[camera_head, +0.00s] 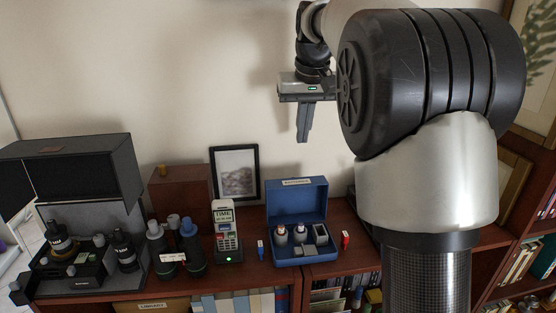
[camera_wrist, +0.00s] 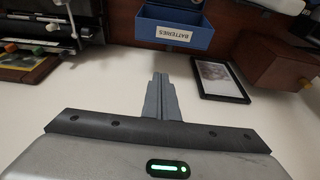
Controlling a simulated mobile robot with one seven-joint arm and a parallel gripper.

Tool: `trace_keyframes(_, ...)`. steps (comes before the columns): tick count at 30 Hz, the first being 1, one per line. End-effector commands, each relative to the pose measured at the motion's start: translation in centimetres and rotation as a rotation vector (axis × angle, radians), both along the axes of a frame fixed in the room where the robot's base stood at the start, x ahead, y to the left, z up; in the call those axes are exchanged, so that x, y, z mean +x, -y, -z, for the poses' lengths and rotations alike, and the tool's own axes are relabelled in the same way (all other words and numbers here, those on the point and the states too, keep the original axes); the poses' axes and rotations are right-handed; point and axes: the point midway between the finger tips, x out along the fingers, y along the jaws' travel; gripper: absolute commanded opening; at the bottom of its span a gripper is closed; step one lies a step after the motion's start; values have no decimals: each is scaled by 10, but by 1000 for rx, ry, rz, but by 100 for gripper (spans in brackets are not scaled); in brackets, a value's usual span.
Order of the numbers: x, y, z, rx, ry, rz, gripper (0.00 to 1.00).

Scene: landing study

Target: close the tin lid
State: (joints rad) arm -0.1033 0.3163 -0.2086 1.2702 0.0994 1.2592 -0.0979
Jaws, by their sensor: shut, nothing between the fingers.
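The blue tin (camera_head: 318,255) stands on the brown shelf with its lid (camera_head: 297,198) raised upright at the back, labelled "BATTERIES" along its top edge. Inside are two round white-topped items and a grey rectangular piece. My gripper (camera_head: 303,140) is shut and empty, pointing down in front of the wall, well above the tin and apart from it. In the wrist view, the shut fingers (camera_wrist: 158,77) show in the middle, and the blue lid (camera_wrist: 175,30) with its label is upside down at the top. The tin's inside is mostly out of that view.
A small blue item (camera_head: 261,250) and a red one (camera_head: 345,239) flank the tin. A picture frame (camera_head: 235,172) leans on the wall behind. The air above the tin is clear.

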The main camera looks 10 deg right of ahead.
Motion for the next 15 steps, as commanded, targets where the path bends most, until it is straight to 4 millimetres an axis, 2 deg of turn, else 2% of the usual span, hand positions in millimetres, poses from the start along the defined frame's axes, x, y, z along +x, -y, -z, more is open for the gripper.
trace_keyframes(5,12,-1,12,-6,-7,-5,0)
trace_keyframes(8,16,-1,26,-5,-8,-4,0)
trace_keyframes(15,31,0,75,-7,-9,-2,0)
